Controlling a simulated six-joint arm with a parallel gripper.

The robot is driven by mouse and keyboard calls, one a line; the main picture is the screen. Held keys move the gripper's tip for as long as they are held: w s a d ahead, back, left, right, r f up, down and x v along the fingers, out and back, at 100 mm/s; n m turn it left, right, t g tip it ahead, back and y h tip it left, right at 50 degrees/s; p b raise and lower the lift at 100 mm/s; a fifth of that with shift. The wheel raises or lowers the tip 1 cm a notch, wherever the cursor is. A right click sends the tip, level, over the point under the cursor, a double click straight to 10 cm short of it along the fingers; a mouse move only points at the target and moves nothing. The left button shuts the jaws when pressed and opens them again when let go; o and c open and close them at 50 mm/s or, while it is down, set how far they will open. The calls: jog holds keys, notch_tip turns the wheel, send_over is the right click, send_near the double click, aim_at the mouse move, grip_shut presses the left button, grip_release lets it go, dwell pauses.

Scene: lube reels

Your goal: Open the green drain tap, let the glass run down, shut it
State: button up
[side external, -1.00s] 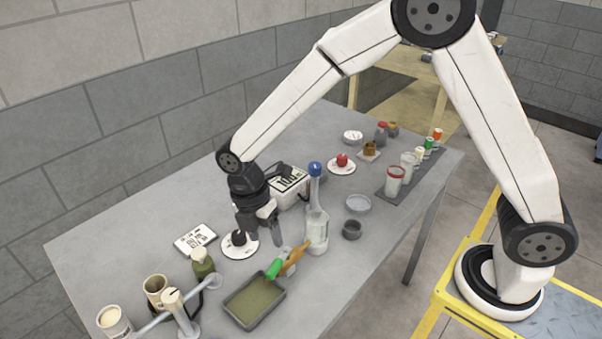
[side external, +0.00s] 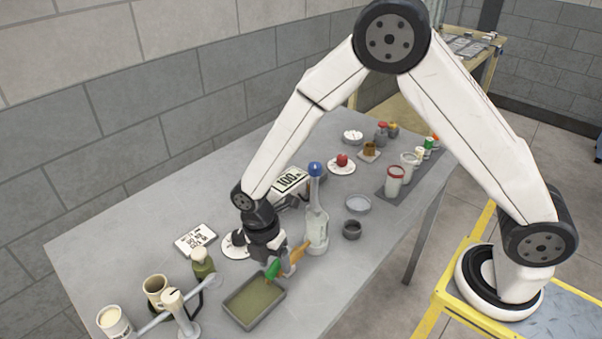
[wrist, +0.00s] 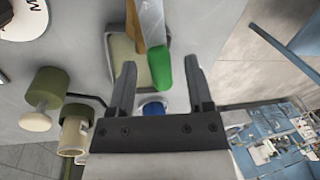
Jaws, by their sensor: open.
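The green drain tap (side external: 272,270) sits at the near end of an orange-brown piece (side external: 299,252), beside the clear glass vessel (side external: 316,228) with a blue top (side external: 315,169). A grey tray (side external: 279,309) with olive-green contents lies just below the tap. My gripper (side external: 279,271) is down at the tap, its jaws apart. In the wrist view the green tap (wrist: 159,68) shows between my two open fingers (wrist: 160,64), with a gap on each side. The level in the glass is hard to make out.
An olive bottle (side external: 202,264), a mug (side external: 157,290) and a pale stand with a bar (side external: 178,313) are at the near left. A display unit (side external: 290,181) stands behind my gripper. A dark cup (side external: 352,230) is right of the glass.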

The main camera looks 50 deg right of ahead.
jog(key=shift+c, duration=0.3)
grip_shut()
dwell(1.2)
